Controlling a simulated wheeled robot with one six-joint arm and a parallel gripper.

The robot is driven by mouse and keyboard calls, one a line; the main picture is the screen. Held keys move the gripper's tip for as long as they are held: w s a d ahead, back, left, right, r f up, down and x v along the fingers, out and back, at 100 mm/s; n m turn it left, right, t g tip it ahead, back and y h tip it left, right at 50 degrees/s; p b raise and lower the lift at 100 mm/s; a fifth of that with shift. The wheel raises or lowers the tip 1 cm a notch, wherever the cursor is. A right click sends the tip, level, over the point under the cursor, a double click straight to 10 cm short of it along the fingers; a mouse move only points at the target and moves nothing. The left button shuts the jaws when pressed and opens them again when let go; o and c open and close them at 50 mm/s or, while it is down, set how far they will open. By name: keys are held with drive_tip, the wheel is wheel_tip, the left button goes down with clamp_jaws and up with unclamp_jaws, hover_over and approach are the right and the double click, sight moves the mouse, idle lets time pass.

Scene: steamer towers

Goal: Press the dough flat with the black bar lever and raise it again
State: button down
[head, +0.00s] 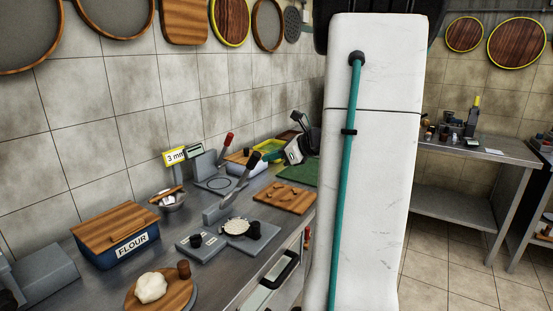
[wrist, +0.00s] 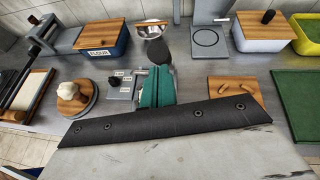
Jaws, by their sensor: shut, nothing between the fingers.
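The black bar lever (head: 249,165) stands raised at a slant on a grey press base (head: 188,247) in the head view. Its dark grip (wrist: 160,50) shows in the wrist view just beyond my fingers. A pale, round, flat piece of dough (head: 235,227) lies on the press base beside a dark knob; in the wrist view my fingers hide most of that spot. My gripper (wrist: 157,88) has teal fingers, shut and empty, over the press. I cannot tell whether they touch the lever. The gripper does not show in the head view.
A dough ball (head: 151,287) sits on a round wooden board at the front left. A flour box (head: 117,238) stands behind it. A second press with a red handle (head: 227,141) stands farther back. A wooden board (head: 286,197) lies right of the press.

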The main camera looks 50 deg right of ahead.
drive_tip(key=shift+w+a+r, duration=0.1)
drive_tip(key=shift+w+r, duration=1.15)
drive_tip(key=shift+w, duration=0.3)
drive_tip(key=shift+f, duration=0.1)
drive_tip(key=f+v, duration=0.1)
drive_tip(key=v, duration=1.2)
drive_tip(key=shift+s+d, duration=0.25)
drive_tip(key=shift+s, duration=0.15)
